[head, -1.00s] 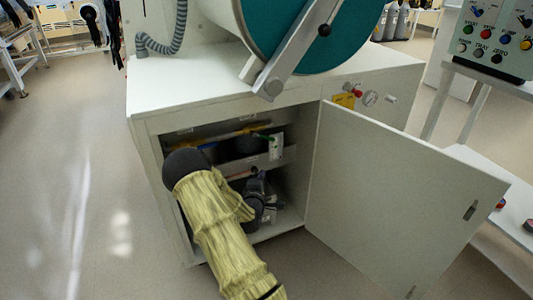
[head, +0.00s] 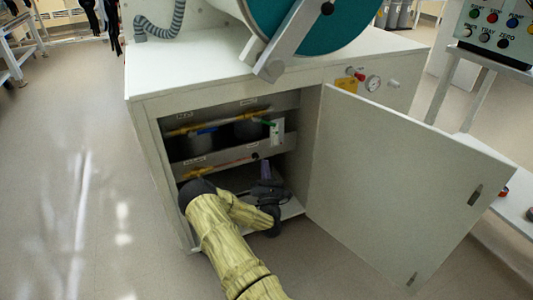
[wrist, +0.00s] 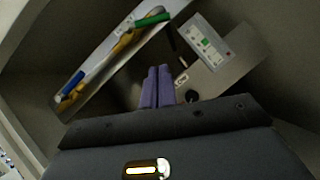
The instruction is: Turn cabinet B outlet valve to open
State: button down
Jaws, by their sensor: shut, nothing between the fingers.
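The open cabinet (head: 316,120) holds an upper panel with a yellow pipe (head: 222,123), a blue valve handle (head: 206,130) and a green valve handle (head: 266,123). The wrist view shows the blue handle (wrist: 73,83) and green handle (wrist: 152,19) both lying roughly along the pipe. A lower panel carries a thin reddish pipe (head: 235,163) and a black knob (head: 255,156). Labels are too small to read, so I cannot tell which is the outlet valve. My gripper (head: 266,168), with purple fingers (wrist: 157,88), is shut and empty inside the cabinet, below the green handle; no contact shows.
The cabinet door (head: 400,180) stands open to the right. A control box (head: 495,30) stands at the right.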

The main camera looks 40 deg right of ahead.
aim_at(264, 122)
jog(key=s+d+r+b+x, duration=0.1)
jog(key=b+x, duration=0.3)
jog(key=x, duration=0.8)
jog(key=shift+s+r+b, duration=0.3)
jog(key=shift+s+r, duration=0.05)
jog(key=shift+r, duration=0.2)
